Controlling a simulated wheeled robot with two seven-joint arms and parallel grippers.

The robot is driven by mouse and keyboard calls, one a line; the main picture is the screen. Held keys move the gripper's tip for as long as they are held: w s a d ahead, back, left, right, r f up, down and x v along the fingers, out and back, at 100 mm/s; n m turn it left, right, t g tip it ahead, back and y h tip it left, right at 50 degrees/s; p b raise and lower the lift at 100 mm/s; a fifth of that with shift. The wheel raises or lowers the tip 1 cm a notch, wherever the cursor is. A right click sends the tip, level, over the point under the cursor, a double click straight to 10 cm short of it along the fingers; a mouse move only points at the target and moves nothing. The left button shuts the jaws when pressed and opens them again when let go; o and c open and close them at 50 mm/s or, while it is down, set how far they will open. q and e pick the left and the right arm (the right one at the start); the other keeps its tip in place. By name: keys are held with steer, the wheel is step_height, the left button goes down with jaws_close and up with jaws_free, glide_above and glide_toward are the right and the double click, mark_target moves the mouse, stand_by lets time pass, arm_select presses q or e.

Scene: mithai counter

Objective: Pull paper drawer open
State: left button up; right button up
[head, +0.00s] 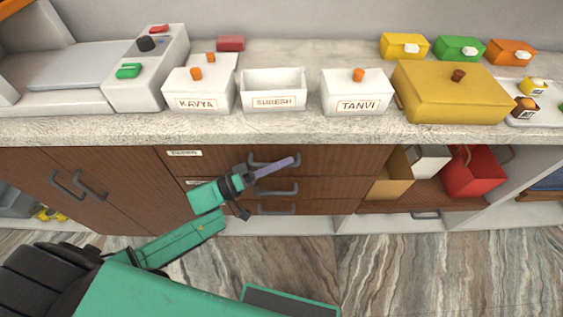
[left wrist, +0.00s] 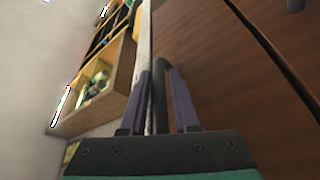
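The wooden drawer stack under the counter has a top drawer (head: 225,158) with a small label (head: 185,153) that is too blurred to read surely. Its dark bar handle (head: 258,160) is partly hidden by my gripper. The drawer looks closed. My left gripper (head: 291,161) reaches up to this handle. In the left wrist view, the handle (left wrist: 159,95) stands between the two purple fingers of my left gripper (left wrist: 163,75). The fingers are apart, with a gap beside the handle. My right gripper is not in view.
Two lower drawer handles (head: 284,188) sit beneath, close to my left wrist. Above is the stone counter edge (head: 300,130), with name-labelled white boxes (head: 273,90) and a large yellow box (head: 450,92). An open shelf with a red bin (head: 472,172) lies right. The floor in front is clear.

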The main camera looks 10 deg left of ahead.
arm_select(q)
steer(key=shift+c, duration=0.3)
jaws_close()
stand_by(1.1)
